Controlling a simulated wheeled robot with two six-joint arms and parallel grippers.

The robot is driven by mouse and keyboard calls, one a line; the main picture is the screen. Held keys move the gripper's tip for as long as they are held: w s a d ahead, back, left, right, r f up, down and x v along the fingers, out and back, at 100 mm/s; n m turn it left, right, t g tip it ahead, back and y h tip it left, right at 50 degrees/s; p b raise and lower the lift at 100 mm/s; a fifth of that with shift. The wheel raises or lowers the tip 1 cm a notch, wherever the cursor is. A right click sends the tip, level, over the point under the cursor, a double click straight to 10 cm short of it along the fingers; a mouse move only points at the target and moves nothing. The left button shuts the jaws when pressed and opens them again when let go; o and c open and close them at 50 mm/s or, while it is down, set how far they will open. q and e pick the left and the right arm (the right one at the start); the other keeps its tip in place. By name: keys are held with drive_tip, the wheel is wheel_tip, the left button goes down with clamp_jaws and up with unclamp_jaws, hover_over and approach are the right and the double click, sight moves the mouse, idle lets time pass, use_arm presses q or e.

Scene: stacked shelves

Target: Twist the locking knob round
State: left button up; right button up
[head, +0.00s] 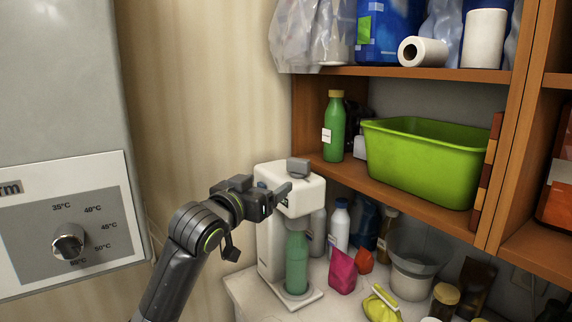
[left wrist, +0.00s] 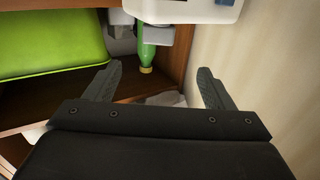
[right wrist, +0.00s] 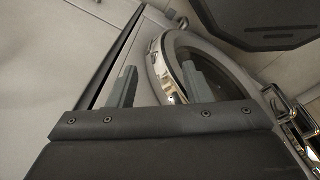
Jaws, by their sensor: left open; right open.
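A grey block-like knob (head: 298,167) sits on top of a white bottle machine (head: 270,235) by the wall; I take it for the locking knob. A green bottle (head: 297,262) stands inside the machine. My left gripper (head: 279,194) is open at the machine's top, just in front of and below the knob. In the left wrist view the picture is upside down; the knob (left wrist: 152,34) lies ahead of the open fingers (left wrist: 161,68), apart from them. My right gripper (right wrist: 160,67) is open and empty, seen only in the right wrist view.
A heater panel with a round dial (head: 69,242) hangs at left. A wooden shelf at right holds a green tub (head: 425,165) and a green bottle (head: 334,127). Bottles and pouches crowd the counter beside the machine. A round chrome-rimmed door (right wrist: 215,85) is close to my right gripper.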

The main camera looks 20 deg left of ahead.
sight(296, 163)
use_arm(q)
drive_tip(key=w+p, duration=0.1)
drive_tip(key=w, duration=0.2)
drive_tip(key=w+d+p, duration=0.1)
drive_tip(key=w, duration=0.2)
drive_tip(key=w+p, duration=0.1)
drive_tip(key=w, duration=0.2)
drive_tip(key=shift+d+r+p, duration=0.3)
drive_tip(key=shift+r+p, duration=0.05)
drive_tip(key=shift+r, duration=0.05)
drive_tip(key=w, duration=0.1)
drive_tip(key=w+p, duration=0.1)
drive_tip(key=w, duration=0.1)
drive_tip(key=w+p, duration=0.1)
drive_tip(key=w, duration=0.1)
drive_tip(key=shift+w+d+f, duration=0.1)
drive_tip(key=shift+w+d, duration=0.05)
drive_tip(key=shift+d, duration=0.25)
drive_tip(key=shift+w+d, duration=0.1)
drive_tip(key=shift+w, duration=0.6)
use_arm(e)
wheel_tip(296, 163, up, 6)
drive_tip(key=s, duration=0.2)
drive_tip(key=shift+s+d+r, duration=0.15)
drive_tip(key=shift+s+d, duration=0.25)
drive_tip(key=shift+d, duration=0.05)
use_arm(q)
drive_tip(key=shift+f, duration=0.1)
use_arm(e)
drive_tip(key=shift+w+d, duration=0.15)
